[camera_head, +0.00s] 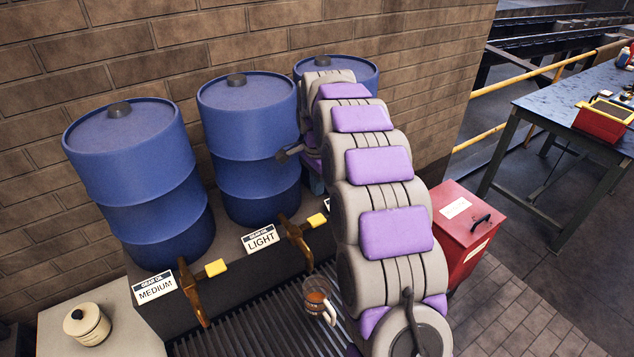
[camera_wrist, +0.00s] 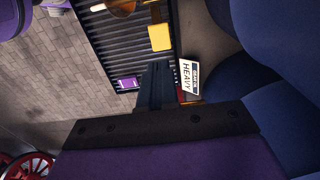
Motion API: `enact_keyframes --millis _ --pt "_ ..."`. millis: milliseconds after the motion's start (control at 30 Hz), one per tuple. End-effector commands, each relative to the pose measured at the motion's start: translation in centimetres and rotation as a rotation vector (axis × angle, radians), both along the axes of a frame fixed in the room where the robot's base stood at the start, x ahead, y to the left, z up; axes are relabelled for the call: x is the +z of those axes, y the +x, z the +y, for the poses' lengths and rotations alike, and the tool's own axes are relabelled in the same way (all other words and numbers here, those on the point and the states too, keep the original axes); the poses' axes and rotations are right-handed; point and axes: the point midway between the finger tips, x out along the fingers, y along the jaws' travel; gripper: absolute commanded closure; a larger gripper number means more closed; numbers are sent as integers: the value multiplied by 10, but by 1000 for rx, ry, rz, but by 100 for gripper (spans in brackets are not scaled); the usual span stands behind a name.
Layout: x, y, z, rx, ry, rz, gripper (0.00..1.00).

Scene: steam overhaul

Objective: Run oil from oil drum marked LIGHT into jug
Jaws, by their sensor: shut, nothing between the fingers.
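The oil drum marked LIGHT (camera_head: 248,140) is the middle blue drum in the head view. Its label (camera_head: 262,238) is on the stand's front, left of a brown tap (camera_head: 300,243) with a yellow handle (camera_head: 317,220). The yellow handle in the wrist view (camera_wrist: 160,37) appears to be the same one. The clear jug (camera_head: 317,300), with a pale handle, stands on the grating below this tap; something brown shows inside. My gripper (camera_wrist: 155,85) is shut and empty above the stand, near the HEAVY label (camera_wrist: 188,77) and apart from the yellow handle. My arm hides much of the right side.
The MEDIUM drum (camera_head: 135,170) and its tap (camera_head: 193,290) are at left. A third blue drum (camera_head: 355,72) is partly behind my arm. A cream pot (camera_head: 86,325) stands front left. A red bin (camera_head: 462,230) and a workbench (camera_head: 570,105) are at right.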

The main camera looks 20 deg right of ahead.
Motion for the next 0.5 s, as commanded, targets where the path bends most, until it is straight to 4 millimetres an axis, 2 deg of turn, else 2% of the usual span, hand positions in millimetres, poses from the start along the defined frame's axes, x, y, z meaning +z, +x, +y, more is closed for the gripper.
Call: enact_keyframes --millis 33,200,500 --pt "-12 -1 0 0 0 2 100" --pt "-47 -1 0 1 1 4 100" --pt "-89 0 0 0 2 -2 100"
